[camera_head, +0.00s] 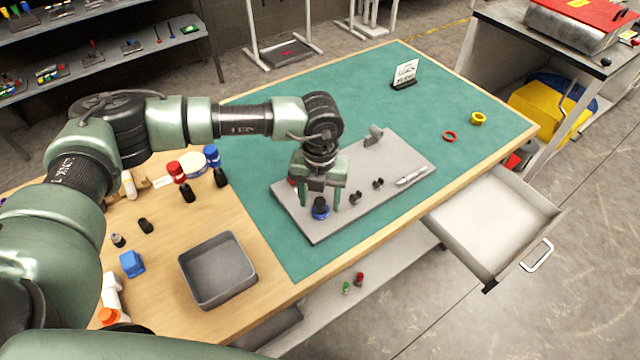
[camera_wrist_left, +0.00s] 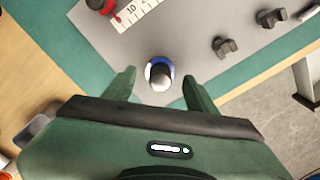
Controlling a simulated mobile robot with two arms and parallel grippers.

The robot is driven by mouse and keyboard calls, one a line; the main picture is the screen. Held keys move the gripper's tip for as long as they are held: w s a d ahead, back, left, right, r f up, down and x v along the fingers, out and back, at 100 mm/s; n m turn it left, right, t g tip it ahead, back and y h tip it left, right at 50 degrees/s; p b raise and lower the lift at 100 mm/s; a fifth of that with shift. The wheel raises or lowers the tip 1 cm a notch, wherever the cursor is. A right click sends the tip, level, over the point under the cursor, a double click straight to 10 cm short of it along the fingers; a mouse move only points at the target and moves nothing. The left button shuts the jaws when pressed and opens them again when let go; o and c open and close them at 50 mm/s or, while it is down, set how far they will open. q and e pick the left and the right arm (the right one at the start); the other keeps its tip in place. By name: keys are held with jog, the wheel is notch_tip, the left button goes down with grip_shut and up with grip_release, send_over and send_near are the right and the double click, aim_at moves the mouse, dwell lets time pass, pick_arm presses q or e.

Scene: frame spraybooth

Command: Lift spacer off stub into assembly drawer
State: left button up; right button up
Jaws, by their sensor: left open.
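The blue spacer (camera_head: 320,214) sits around a short upright stub (camera_head: 320,203) near the front left of the grey plate (camera_head: 318,232). In the left wrist view the blue spacer (camera_wrist_left: 167,66) rings the stub (camera_wrist_left: 160,80), whose end looks pale and dark. My left gripper (camera_head: 322,200) points down over it, open, with one finger on each side; it also shows in the left wrist view (camera_wrist_left: 160,84). I cannot tell whether a finger touches the spacer. The drawer (camera_head: 487,222) is pulled out at the right, and its visible floor looks empty.
Two black knobs (camera_head: 355,197) and a pale tool (camera_head: 411,176) lie on the plate right of the stub. A red ring (camera_head: 450,136) and a yellow ring (camera_head: 478,119) lie on the green mat (camera_head: 300,262). A grey tray (camera_head: 217,270) stands front left.

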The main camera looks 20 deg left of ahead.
pick_arm(q)
jog(key=shift+w+f, duration=0.1)
jog(key=shift+f, duration=1.1)
pick_arm(e)
jog(key=shift+s+d+r, duration=0.15)
jog(key=shift+s+r, duration=0.1)
jog(key=shift+s, duration=0.3)
